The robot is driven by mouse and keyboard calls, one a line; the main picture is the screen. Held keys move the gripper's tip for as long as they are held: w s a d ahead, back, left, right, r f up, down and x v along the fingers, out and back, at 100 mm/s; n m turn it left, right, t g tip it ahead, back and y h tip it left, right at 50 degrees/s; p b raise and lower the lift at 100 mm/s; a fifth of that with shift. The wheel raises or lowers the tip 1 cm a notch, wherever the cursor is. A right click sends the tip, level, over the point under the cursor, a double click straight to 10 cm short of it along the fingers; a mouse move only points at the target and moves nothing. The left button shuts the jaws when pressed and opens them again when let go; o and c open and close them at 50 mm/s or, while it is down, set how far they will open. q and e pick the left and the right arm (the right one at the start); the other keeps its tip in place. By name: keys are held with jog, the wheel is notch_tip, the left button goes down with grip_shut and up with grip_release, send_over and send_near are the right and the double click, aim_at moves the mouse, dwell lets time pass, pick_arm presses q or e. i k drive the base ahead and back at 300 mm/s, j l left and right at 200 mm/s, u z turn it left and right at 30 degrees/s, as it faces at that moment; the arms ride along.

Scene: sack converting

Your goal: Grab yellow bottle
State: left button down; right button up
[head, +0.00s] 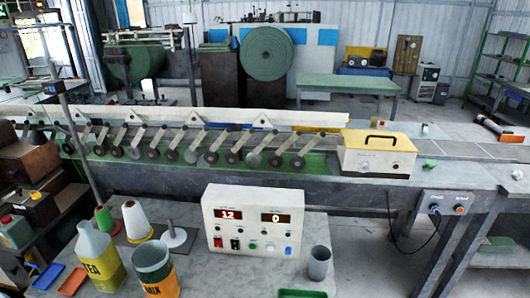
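A jug-shaped bottle (97,256) with a pale grey-green upper part and a yellow label stands upright at the lower left of the head view, on the near grey table (225,270). No bottle that is yellow all over shows. Neither of my grippers is in view.
Thread cones (136,220) stand behind the bottle. A control box (253,220) and a grey cup (319,262) are to the right. Orange (73,281) and blue (47,277) trays lie left. A long conveyor (250,180) runs behind the table.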

aim_at(97, 252)
jog(key=u, duration=1.4)
